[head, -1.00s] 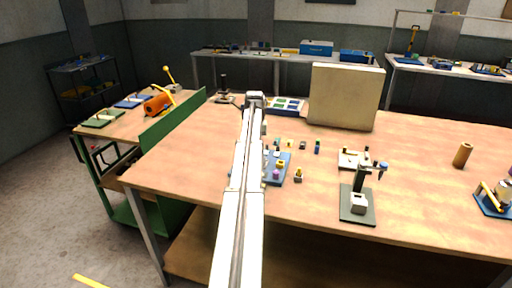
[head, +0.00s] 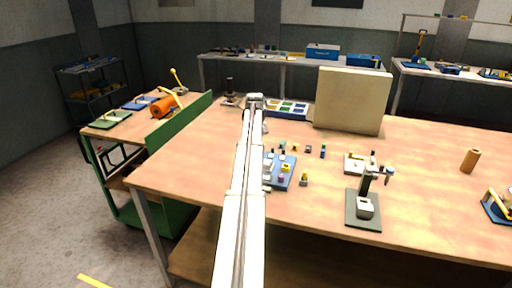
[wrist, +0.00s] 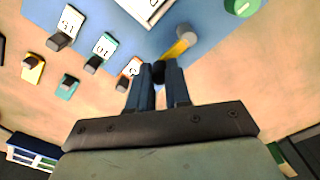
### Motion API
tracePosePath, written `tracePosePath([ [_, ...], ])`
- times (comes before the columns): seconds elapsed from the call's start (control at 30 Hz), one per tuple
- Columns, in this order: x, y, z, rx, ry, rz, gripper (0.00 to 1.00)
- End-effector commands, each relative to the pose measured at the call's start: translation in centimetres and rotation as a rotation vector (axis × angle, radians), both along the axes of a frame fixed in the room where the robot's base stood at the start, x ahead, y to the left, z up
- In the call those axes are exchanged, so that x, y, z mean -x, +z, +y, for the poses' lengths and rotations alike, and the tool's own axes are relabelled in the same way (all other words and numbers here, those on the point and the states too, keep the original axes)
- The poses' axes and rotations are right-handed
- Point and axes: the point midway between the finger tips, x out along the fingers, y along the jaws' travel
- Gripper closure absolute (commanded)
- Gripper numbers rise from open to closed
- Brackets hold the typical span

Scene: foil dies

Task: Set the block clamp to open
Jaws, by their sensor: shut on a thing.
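In the wrist view my gripper (wrist: 159,76) is shut on the black knob (wrist: 158,70) at the end of a short yellow lever (wrist: 174,49). The lever runs up and right to a grey round post (wrist: 187,33) on a blue base plate (wrist: 215,60). I take this lever to be the block clamp's handle. A white block (wrist: 143,7) is partly in view at the top edge. In the head view the blue base (head: 287,184) stands on the bench, partly hidden behind my arm; my fingers cannot be made out there.
Dies with lettered faces (wrist: 104,45) stand left of the fingers, and a green knob (wrist: 240,5) is at top right. On the bench are a small press (head: 364,208), a tan upright panel (head: 350,100) and a brown cylinder (head: 470,160).

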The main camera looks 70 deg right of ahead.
Motion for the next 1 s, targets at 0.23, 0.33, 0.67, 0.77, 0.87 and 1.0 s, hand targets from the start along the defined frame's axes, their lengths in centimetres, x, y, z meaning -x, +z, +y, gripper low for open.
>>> tracePosePath([
  [0.23,-0.11,0.01,0.0,0.0,0.019,0.0,1.0],
  [0.33,-0.12,0.01,0.0,0.0,0.019,-0.001,1.0],
  [0.67,-0.11,0.01,0.0,0.0,0.018,-0.001,0.68],
  [0.77,-0.1,0.01,0.0,0.0,0.017,-0.001,0.58],
  [0.87,-0.09,0.01,0.01,0.0,0.017,0.0,0.56],
  [1.0,-0.09,0.03,0.0,0.0,0.017,0.0,0.56],
])
